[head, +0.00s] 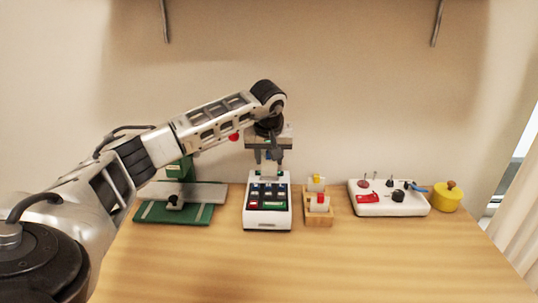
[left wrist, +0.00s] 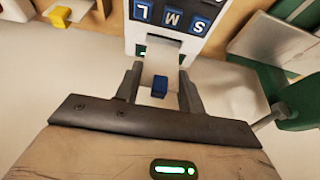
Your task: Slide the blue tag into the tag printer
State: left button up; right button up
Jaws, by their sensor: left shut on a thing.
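The tag printer (head: 267,219) is a white box with dark and coloured keys on the table, left of the middle. In the left wrist view its edge and blue S, M and L keys (left wrist: 172,18) are at the top. My left gripper (head: 268,162) is behind and above the printer, pointing down. In the left wrist view its fingers (left wrist: 163,92) are shut on the blue tag, a white plate with a blue knob (left wrist: 159,86). The plate's far end meets the printer's edge near a green light; I cannot tell how deep it sits. My right gripper is not in view.
Right of the printer, a wooden rack (head: 319,217) holds tags with yellow and red knobs. A green machine (head: 170,213) stands left. The front table is clear.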

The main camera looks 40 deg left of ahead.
aim_at(269, 171)
pick_arm(q)
jog(key=shift+f, duration=0.15)
jog(key=shift+f+b, duration=1)
jog(key=shift+f, duration=0.9)
jog(key=o, duration=1)
jog(key=v, duration=1.6)
jog(key=shift+p, duration=0.4)
jog(key=shift+w+a, duration=0.1)
